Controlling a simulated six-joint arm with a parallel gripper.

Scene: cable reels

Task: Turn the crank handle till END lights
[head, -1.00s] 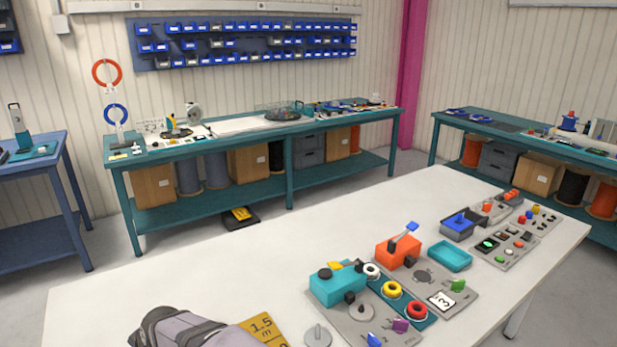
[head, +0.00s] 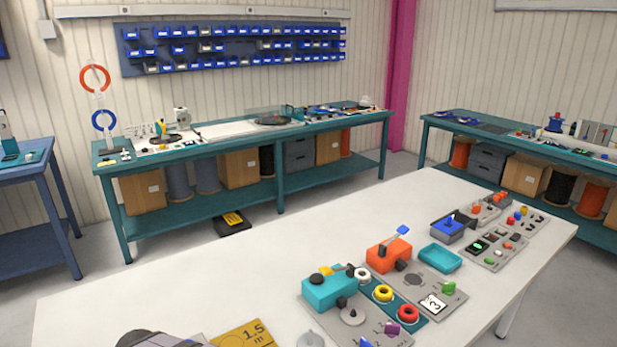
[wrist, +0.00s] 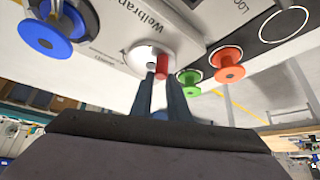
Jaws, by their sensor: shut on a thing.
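In the wrist view, a round silver disc (wrist: 148,58) with a small red upright handle (wrist: 162,75) is set in a pale panel with partly readable lettering. This looks like the crank. My gripper (wrist: 157,80) reaches up to it, its two dark fingers close together and shut on the red handle. The fingers partly hide the handle's lower part. No light marked END can be read in either view. The head view does not show my gripper or this crank handle.
In the wrist view, a blue spool (wrist: 45,35) stands left, and a green spool (wrist: 188,82) and orange spool (wrist: 228,66) stand right of my gripper. The head view shows a white table (head: 130,280) with a teal box (head: 328,290) and orange box (head: 388,256).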

